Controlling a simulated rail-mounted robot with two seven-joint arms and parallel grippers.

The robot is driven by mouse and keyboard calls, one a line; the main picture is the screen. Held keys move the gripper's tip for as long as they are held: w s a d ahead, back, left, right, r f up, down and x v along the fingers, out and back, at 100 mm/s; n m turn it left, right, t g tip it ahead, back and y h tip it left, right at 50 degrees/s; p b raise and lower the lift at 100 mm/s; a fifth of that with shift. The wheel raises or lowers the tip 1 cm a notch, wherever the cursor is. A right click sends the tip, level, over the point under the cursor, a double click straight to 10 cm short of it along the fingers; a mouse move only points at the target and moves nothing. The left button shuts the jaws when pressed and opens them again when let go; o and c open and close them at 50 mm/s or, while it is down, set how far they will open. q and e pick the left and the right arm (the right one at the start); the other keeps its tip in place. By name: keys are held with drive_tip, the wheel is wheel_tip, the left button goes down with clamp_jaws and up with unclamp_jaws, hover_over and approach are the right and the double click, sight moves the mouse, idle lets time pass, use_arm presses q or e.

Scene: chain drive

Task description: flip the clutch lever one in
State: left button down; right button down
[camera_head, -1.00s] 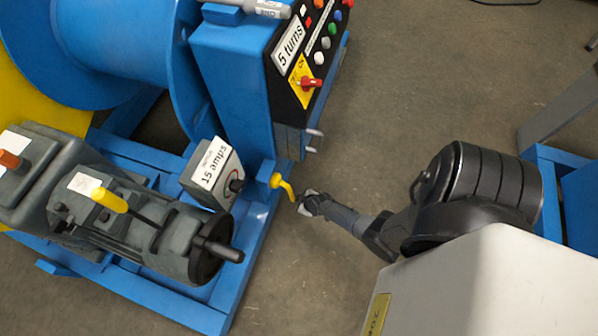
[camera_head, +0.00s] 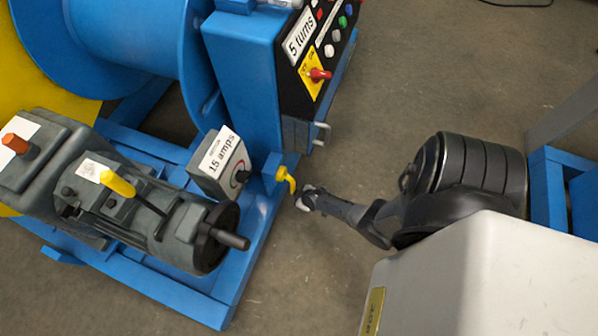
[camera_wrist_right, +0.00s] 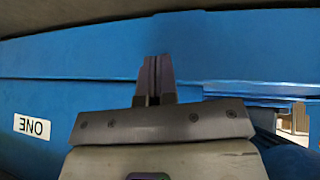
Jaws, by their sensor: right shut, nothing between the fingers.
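A yellow lever (camera_head: 287,178) sticks out from the blue machine frame, beside the grey 15 amps box; I cannot read a label on it in the head view. My right gripper (camera_head: 303,197) is close to the lever's free end, on its right; I cannot tell if they touch. In the right wrist view, its two fingers (camera_wrist_right: 154,78) are together with nothing between them, in front of a blue surface. A white label reading ONE (camera_wrist_right: 32,126) shows upside down at the left there. The lever cannot be made out in that view. My left gripper is not in view.
A control panel (camera_head: 318,50) with coloured buttons and a red switch stands above the lever. A grey motor unit (camera_head: 130,195) with a yellow handle (camera_head: 117,183) and a black-handled wheel (camera_head: 222,240) is at the left. The floor (camera_head: 310,265) below the right gripper is clear.

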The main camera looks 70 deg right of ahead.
drive_tip(key=s+a+f, duration=0.1)
drive_tip(key=s, duration=0.5)
drive_tip(key=s+a+f+p, duration=0.1)
drive_tip(key=s+a, duration=0.1)
drive_tip(key=s, duration=0.5)
drive_tip(key=shift+s+f, duration=0.25)
drive_tip(key=shift+s, duration=0.05)
drive_tip(key=shift+w, duration=0.1)
